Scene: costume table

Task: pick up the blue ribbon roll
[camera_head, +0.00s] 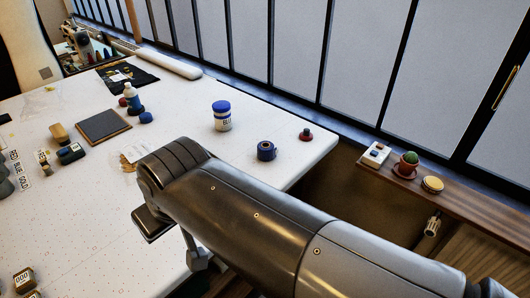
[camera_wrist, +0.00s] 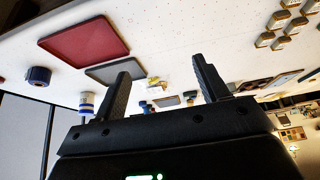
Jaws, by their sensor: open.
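The blue ribbon roll (camera_head: 266,151) is a short dark blue roll standing on the white table near its right end, by the window side. It also shows at the left of the wrist view (camera_wrist: 39,76). My gripper (camera_wrist: 160,68) is open, its two dark fingers wide apart with nothing between them. The roll lies outside the fingers, well to the left of the left finger in the wrist view. In the head view my arm reaches across the table in front of the roll, and the fingers are not clearly visible there.
A white jar with a blue lid (camera_head: 221,115) and a small red-and-dark object (camera_head: 305,134) stand near the roll. The wrist view shows a red tray (camera_wrist: 122,46) and a grey mat (camera_wrist: 104,74). A window ledge (camera_head: 470,194) with a potted cactus (camera_head: 409,160) lies beyond the table.

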